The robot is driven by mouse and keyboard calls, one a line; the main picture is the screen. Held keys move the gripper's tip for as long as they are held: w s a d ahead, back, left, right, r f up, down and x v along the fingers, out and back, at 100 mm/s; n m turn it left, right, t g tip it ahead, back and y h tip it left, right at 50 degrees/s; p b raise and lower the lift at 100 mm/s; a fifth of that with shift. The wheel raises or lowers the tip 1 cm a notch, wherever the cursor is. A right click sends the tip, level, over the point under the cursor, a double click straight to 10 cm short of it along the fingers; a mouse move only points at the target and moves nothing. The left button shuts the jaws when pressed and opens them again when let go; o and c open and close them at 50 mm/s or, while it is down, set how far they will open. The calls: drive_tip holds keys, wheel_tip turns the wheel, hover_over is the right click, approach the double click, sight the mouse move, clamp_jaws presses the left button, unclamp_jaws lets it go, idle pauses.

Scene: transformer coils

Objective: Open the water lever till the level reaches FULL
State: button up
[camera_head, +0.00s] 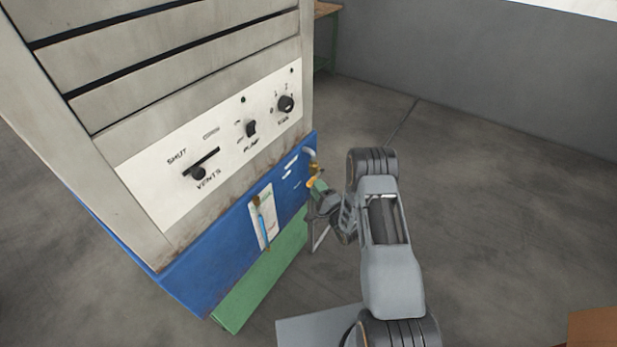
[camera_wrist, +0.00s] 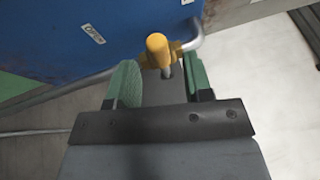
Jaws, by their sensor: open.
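The water lever (camera_wrist: 157,48) shows in the wrist view as a yellow handle on a short metal stem, joined to a bent grey pipe (camera_wrist: 193,30) on the blue panel. In the head view the yellow lever (camera_head: 312,183) sits low at the cabinet's right corner. My gripper (camera_wrist: 160,85) is open, with its green pads on either side of the lever's line; I cannot tell whether either pad touches it. In the head view my gripper (camera_head: 319,190) is right beside the lever. A white gauge plate with a blue column (camera_head: 263,222) is on the blue panel; its marks are too small to read.
The cabinet's white panel (camera_head: 222,150) carries the SHUT/VENTS lever, the PUMP switch and a numbered knob. A green ledge (camera_head: 262,270) runs below the blue panel. A light grey flat surface (camera_head: 318,328) lies at the bottom. Open concrete floor (camera_head: 480,200) is to the right.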

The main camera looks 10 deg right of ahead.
sight(315, 178)
drive_tip(key=shift+x, duration=2.9)
clamp_jaws()
